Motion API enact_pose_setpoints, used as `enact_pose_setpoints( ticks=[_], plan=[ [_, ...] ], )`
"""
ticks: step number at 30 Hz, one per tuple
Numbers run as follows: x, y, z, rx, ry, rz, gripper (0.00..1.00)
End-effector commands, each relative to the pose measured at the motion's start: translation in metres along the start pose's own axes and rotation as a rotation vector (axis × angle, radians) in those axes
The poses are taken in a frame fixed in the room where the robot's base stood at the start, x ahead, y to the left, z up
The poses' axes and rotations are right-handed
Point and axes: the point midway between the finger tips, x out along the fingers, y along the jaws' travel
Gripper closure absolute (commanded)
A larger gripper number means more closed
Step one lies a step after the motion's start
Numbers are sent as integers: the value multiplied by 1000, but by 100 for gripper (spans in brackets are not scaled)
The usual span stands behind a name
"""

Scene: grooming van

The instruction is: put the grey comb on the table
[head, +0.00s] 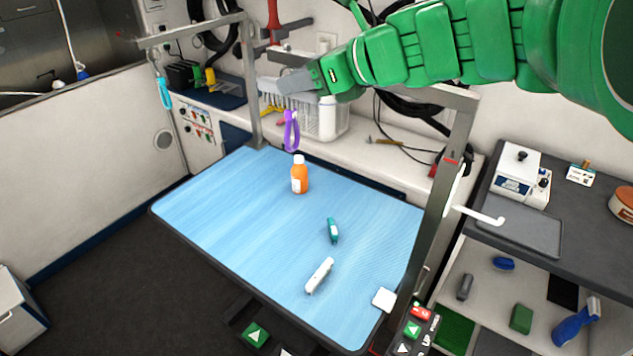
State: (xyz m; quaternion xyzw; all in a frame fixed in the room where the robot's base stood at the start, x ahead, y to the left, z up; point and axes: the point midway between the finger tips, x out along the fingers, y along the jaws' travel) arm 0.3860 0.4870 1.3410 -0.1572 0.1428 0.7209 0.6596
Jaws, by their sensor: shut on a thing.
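My gripper (318,78) is at the end of my green arm, high in the upper middle of the head view. It is shut on a grey thing that looks like the grey comb (294,83). The table (215,215) has a blue top and stands below, clear of the gripper.
An orange bottle (299,178), a teal tool (333,231) and a white tool (319,276) are on the table; its left part is bare. A purple loop (291,132) hangs near the back edge. Metal posts (446,190) flank the table. A white basket (312,121) stands behind.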

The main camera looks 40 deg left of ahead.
Motion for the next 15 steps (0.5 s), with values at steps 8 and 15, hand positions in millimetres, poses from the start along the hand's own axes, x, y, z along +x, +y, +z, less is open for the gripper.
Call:
enact_pose_setpoints(
  ticks=[8,15],
  plan=[
    [38,1,-34,9,-3,-10,100],
    [66,-3,-64,21,2,-27,100]
  ],
)
